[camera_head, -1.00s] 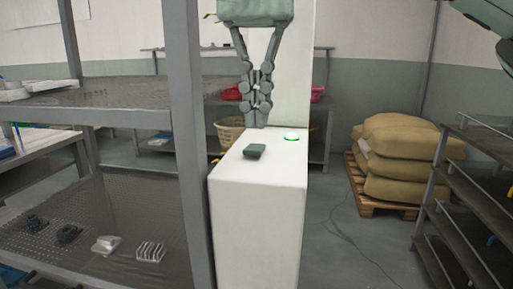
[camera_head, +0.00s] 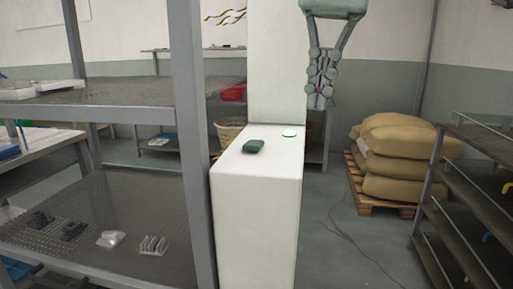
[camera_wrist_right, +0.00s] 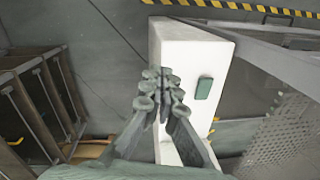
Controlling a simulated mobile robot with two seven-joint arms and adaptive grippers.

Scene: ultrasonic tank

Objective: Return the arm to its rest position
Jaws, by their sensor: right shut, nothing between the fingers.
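My right gripper (camera_head: 319,101) hangs fingers down in the head view, shut and empty, to the right of the white machine's upright column. It also shows in the right wrist view (camera_wrist_right: 161,98), its closed fingers beside the white machine. The white machine (camera_head: 255,215) has a flat top with a dark green block (camera_head: 253,146) on it. The block also shows in the right wrist view (camera_wrist_right: 204,88), apart from the fingers. My left gripper is not in view.
A grey perforated rack (camera_head: 190,150) stands at left with small parts on its lower shelf. Stacked tan sacks (camera_head: 395,160) lie on a pallet at right. A dark shelf rack (camera_head: 470,190) stands at far right.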

